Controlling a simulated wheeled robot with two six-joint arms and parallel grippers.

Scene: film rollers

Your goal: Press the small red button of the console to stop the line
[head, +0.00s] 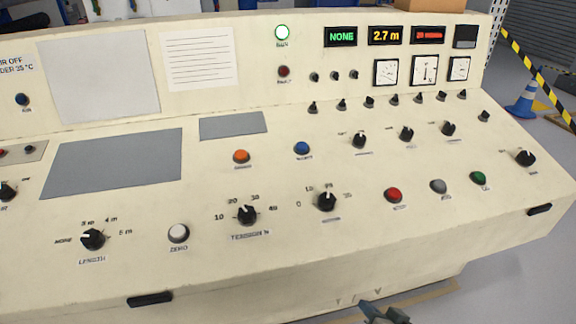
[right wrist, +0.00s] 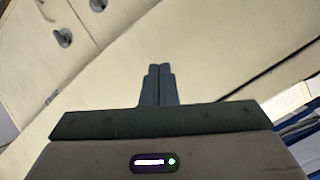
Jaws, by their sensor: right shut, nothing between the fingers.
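The console (head: 350,250) is a cream sloped panel with dials, knobs and buttons. The small red button (head: 394,195) sits at the right of its lower row, left of a grey button (head: 438,186) and a green button (head: 478,178). My right gripper (head: 383,312) shows at the bottom edge of the head view, in front of and below the console's front edge, apart from the red button. In the right wrist view its fingers (right wrist: 159,72) are together and empty. The red button cannot be made out in the right wrist view. My left gripper is not in view.
An orange button (head: 241,156), a blue button (head: 302,148) and several black knobs stand out from the panel. Black handles (head: 150,299) mark the front face.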

